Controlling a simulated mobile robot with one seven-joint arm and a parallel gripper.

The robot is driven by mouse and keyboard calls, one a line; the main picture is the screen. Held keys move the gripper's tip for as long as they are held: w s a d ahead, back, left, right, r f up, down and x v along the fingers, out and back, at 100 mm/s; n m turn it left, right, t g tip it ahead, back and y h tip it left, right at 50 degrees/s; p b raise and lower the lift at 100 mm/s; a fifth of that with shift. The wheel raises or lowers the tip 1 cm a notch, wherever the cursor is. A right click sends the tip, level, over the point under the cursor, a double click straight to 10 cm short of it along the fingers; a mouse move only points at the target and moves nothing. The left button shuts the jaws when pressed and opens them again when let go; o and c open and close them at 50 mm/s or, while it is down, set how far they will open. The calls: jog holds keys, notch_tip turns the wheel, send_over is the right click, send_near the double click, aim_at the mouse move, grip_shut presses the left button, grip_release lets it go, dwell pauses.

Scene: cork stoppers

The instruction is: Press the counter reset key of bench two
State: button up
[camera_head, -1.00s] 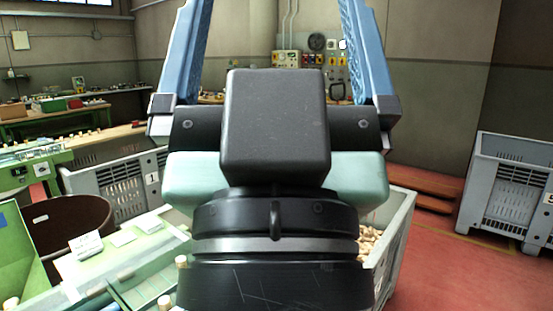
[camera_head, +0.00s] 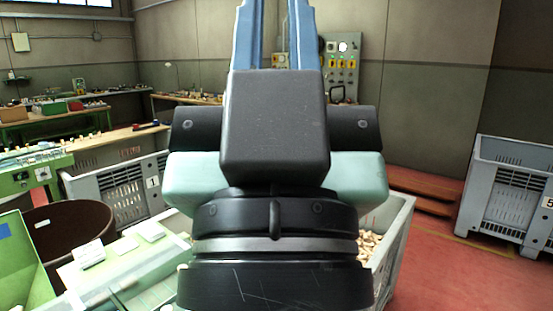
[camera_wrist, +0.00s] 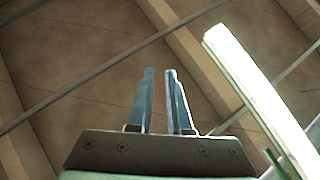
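My gripper (camera_head: 275,5) points up and away in the head view, with its two blue fingers close together and a narrow gap between them. It also shows in the wrist view (camera_wrist: 159,72), empty, against the ceiling. A green machine (camera_head: 38,172) with several knobs and a white tag stands on the left. A grey panel (camera_head: 341,62) with a dial, yellow labels and several controls is on the back wall, partly behind my fingers. I cannot make out a counter reset key or which bench is bench two.
A grey crate marked 1 (camera_head: 120,192) stands left, and one marked 5 (camera_head: 505,190) right. A crate of corks (camera_head: 398,240) is just beyond my arm. A brown barrel (camera_head: 68,232) is at the lower left. Red floor (camera_head: 450,285) is clear on the right.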

grip_shut()
jog(key=shift+f, duration=0.1)
dwell(1.0)
